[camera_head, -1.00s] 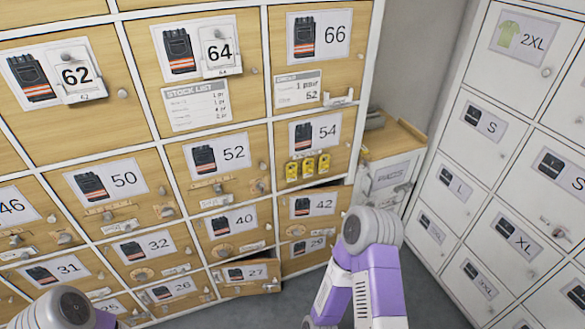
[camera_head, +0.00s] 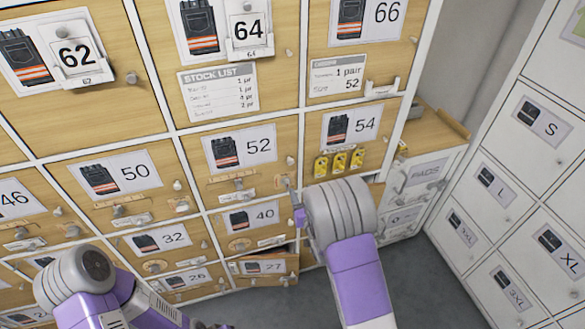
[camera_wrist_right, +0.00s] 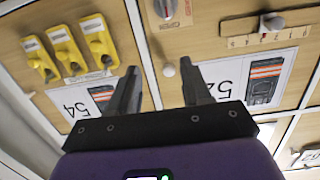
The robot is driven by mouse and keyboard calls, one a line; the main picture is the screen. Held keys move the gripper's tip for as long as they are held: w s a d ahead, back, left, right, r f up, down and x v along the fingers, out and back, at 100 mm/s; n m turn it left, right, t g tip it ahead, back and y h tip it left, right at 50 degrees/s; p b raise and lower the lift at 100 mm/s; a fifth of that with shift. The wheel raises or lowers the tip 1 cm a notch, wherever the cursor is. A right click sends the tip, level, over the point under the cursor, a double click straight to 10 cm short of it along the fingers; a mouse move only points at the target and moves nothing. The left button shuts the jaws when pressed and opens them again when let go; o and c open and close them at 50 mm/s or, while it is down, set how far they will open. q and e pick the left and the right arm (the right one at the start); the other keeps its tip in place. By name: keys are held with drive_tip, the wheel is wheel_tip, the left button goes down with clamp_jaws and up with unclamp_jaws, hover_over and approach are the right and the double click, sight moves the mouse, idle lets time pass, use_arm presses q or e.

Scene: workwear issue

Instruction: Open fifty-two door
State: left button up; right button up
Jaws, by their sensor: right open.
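Of my left gripper (camera_head: 212,325), only a dark bit shows at the bottom edge.
The 27 door (camera_head: 268,267) stands ajar below. A small cabinet (camera_head: 417,178) and white lockers (camera_head: 500,160) stand at the right. Grey floor (camera_head: 430,285) is open between.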

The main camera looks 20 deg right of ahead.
sight(291, 163)
drive_tip(key=shift+n+t, duration=0.3)
drive_tip(key=shift+t, duration=0.4)
drive_tip(key=shift+w+a+r+b, duration=0.15)
drive_tip(key=shift+w+r, duration=0.5)
drive_tip(key=shift+w, duration=0.75)
drive_tip(key=shift+w+a+r+b, duration=0.15)
drive_tip(key=shift+w+r, duration=0.5)
drive_tip(key=shift+w, duration=0.8)
drive_tip(key=shift+w+r+b, duration=0.15)
drive_tip(key=shift+w+r, duration=0.5)
drive_tip(key=shift+w, duration=0.75)
clamp_jaws()
